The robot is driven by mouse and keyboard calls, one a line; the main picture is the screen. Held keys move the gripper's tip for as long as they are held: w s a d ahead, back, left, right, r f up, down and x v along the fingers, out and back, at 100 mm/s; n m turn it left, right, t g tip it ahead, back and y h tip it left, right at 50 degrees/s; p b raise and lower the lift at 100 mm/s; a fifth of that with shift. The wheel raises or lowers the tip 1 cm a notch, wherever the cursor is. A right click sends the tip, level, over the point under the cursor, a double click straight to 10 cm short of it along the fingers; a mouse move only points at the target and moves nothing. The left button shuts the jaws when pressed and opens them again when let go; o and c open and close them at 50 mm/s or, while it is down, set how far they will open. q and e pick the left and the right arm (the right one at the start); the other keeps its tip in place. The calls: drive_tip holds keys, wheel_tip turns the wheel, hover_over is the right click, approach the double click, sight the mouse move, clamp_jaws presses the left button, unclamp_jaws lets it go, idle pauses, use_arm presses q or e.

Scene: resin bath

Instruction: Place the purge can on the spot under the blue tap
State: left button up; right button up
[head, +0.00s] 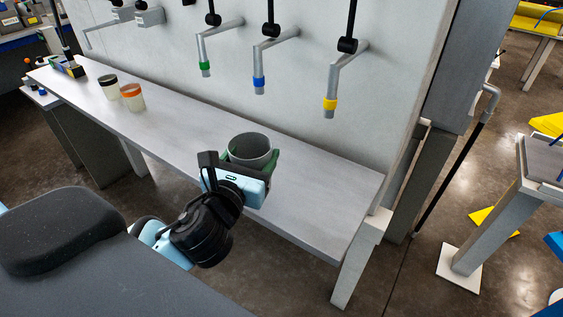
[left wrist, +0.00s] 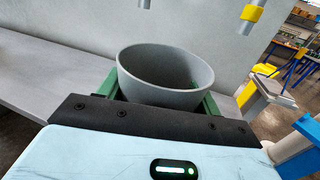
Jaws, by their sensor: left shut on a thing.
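The grey purge can (head: 250,147) is open-topped and roughly upright over the front half of the bench, below and in front of the blue-banded tap (head: 259,82). My left gripper (head: 252,160) is shut on the can, with its green fingers on either side. No marked spot shows under the blue tap; the can and gripper hide part of the bench. My right gripper is out of view.
The green-banded tap (head: 204,66) is left of the blue one, the yellow-banded tap (head: 331,102) right. Two cups, one black-rimmed (head: 109,88) and one orange-rimmed (head: 132,98), stand on the bench (head: 330,190) to the left. The bench right of the can is clear.

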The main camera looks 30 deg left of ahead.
use_arm(q)
drive_tip(key=shift+s+d+r, duration=0.1)
drive_tip(key=shift+s+d, duration=0.05)
drive_tip(key=shift+d, duration=0.15)
drive_tip(key=shift+w+a, duration=0.3)
drive_tip(key=shift+w, duration=0.15)
drive_tip(key=w+a+f, duration=0.1)
drive_tip(key=w+a, duration=0.5)
drive_tip(key=w, duration=0.6)
drive_tip(key=shift+w+a+f, duration=0.2)
drive_tip(key=shift+w+f, duration=0.05)
drive_tip(key=shift+w, duration=0.15)
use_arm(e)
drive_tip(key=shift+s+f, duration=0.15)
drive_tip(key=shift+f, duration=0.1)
use_arm(q)
drive_tip(key=f, duration=0.2)
drive_tip(key=f+b, duration=0.1)
drive_tip(key=shift+w+a+f, duration=0.2)
drive_tip(key=shift+w+f, duration=0.1)
drive_tip(key=shift+w, duration=0.05)
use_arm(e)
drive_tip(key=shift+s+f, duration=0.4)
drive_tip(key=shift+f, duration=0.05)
